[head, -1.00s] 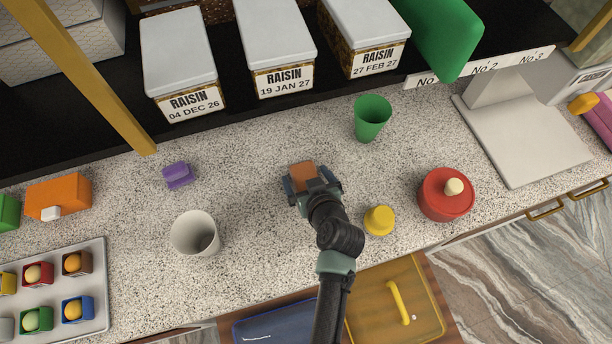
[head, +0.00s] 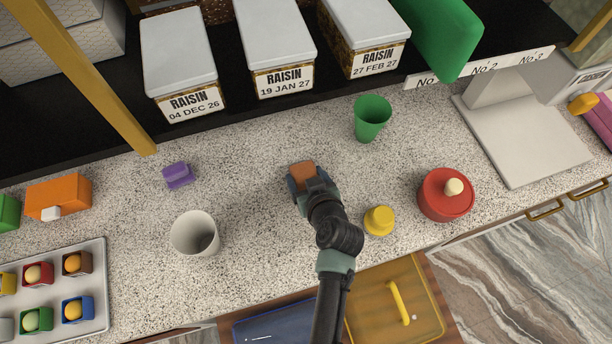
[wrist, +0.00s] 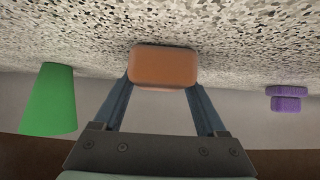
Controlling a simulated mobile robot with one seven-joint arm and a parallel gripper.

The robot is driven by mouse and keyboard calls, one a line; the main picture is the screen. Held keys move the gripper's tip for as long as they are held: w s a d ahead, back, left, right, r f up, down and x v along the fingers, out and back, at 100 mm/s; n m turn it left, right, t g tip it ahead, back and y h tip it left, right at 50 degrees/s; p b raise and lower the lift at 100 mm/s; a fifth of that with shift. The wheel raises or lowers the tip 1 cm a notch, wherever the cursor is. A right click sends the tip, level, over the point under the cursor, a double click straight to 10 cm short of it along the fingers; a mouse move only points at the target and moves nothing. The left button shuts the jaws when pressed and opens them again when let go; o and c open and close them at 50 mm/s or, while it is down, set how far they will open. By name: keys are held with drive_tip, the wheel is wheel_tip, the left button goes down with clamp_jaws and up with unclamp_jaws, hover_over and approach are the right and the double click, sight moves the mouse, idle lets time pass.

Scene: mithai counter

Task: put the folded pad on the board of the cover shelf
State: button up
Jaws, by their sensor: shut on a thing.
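The folded pad looks like a small orange-brown block with rounded edges (head: 302,170), and it also shows in the wrist view (wrist: 164,66). My gripper (head: 306,180) is shut on it, with one finger on each side in the wrist view (wrist: 160,88). The pad is at or very near the speckled counter; I cannot tell whether it touches. At the back a black shelf board (head: 345,92) carries number labels on its front edge (head: 482,68), and a green upright panel (head: 440,35) stands there. I cannot tell for sure that this is the cover shelf.
A green cup (head: 371,118) stands behind right of my gripper, with a yellow knob-like piece (head: 379,221) and red lidded pot (head: 446,195) to the right. A white cup (head: 194,234) and purple block (head: 178,175) are left. Raisin tins (head: 275,45) fill the shelf's middle.

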sight(306, 177)
wheel_tip(306, 177, up, 10)
drive_tip(key=shift+f, duration=0.1)
drive_tip(key=s+f+m+h, duration=0.1)
drive_tip(key=s, duration=0.2)
drive_tip(key=s+f+m+h, duration=0.1)
drive_tip(key=s+f, duration=0.1)
drive_tip(key=s, duration=0.1)
drive_tip(key=s+f+m, duration=0.1)
drive_tip(key=s+f, duration=0.1)
drive_tip(key=s, duration=0.1)
drive_tip(key=shift+s+d+f+h, duration=0.15)
drive_tip(key=shift+s+d+h, duration=0.05)
drive_tip(key=shift+h, duration=0.2)
drive_tip(key=shift+s+m+t, duration=0.3)
drive_tip(key=shift+s, duration=0.35)
